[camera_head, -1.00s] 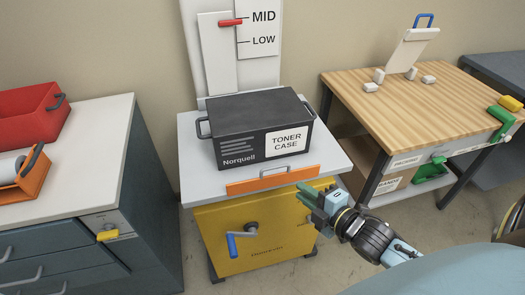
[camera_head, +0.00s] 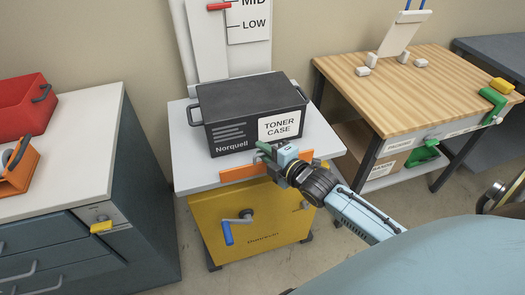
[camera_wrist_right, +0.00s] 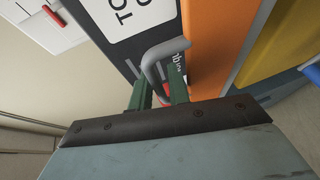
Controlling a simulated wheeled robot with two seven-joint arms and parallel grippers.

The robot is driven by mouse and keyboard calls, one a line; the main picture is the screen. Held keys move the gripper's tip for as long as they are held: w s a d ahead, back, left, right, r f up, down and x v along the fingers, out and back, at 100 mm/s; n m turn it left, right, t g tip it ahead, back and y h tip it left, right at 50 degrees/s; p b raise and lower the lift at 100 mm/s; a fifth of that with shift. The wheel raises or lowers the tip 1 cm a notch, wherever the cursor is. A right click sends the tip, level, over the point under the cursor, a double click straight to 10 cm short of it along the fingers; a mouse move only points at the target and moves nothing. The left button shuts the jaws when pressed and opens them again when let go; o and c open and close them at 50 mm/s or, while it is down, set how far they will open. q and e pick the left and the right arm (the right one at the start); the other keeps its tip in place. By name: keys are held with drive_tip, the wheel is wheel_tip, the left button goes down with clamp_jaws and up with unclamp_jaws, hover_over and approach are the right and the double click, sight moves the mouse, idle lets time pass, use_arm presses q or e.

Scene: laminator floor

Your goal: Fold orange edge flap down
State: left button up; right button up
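The orange edge flap (camera_head: 241,172) stands along the front edge of the grey top of the yellow cabinet; it also shows in the right wrist view (camera_wrist_right: 218,42). A grey bar handle (camera_wrist_right: 152,68) is beside the flap. My right gripper (camera_head: 268,150) is at the right half of the flap, partly hiding it. In the right wrist view its green fingers (camera_wrist_right: 160,94) are apart, with the near end of the handle between them. I cannot tell whether they touch it. My left gripper is not in view.
A black toner case (camera_head: 250,108) sits on the cabinet top just behind the flap. A crank with a blue grip (camera_head: 228,232) sticks out of the yellow front (camera_head: 268,222). A wooden table (camera_head: 430,95) stands right and a drawer cabinet (camera_head: 65,160) left.

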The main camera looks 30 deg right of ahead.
drive_tip(key=shift+w+a+f, duration=0.1)
drive_tip(key=shift+w, duration=0.3)
clamp_jaws()
